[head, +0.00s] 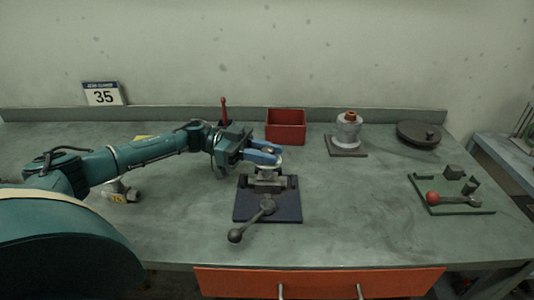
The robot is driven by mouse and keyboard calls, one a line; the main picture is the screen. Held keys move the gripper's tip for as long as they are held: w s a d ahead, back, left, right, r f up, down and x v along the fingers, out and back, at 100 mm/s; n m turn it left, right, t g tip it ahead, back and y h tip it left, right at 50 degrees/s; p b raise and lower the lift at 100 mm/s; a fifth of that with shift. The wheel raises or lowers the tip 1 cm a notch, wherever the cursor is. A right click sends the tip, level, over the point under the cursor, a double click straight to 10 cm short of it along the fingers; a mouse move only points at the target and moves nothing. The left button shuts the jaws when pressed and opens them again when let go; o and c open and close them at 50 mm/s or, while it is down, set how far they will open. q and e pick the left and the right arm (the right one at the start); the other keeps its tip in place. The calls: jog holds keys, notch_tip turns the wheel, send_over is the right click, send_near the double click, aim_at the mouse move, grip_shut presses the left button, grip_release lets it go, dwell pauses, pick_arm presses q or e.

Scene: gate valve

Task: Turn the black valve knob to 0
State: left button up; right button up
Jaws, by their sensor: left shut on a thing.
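My left gripper (264,152) has blue fingers and reaches in from the left over the middle of the bench. It is shut at the top of a grey metal fitting (266,178), which stands on a dark square base plate (265,212). The part between the fingers is mostly hidden by them; I take it to be the valve knob. Its colour and any scale or 0 mark cannot be made out. A grey lever with a ball end (236,236) sticks out from the fitting toward the front left. My right gripper is not in view.
Behind the gripper are a red bin (286,127) and a red upright lever (224,112). To the right stand a grey cylinder with an orange top (348,132), a dark disc (418,134) and a green tray (458,211). The bench between the plate and tray is clear.

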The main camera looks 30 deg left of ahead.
pick_arm(q)
jog(key=shift+d, duration=0.1)
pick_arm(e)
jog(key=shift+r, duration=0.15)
pick_arm(q)
jog(key=o, duration=1)
jog(key=shift+c, duration=0.2)
jog(key=shift+r, duration=0.1)
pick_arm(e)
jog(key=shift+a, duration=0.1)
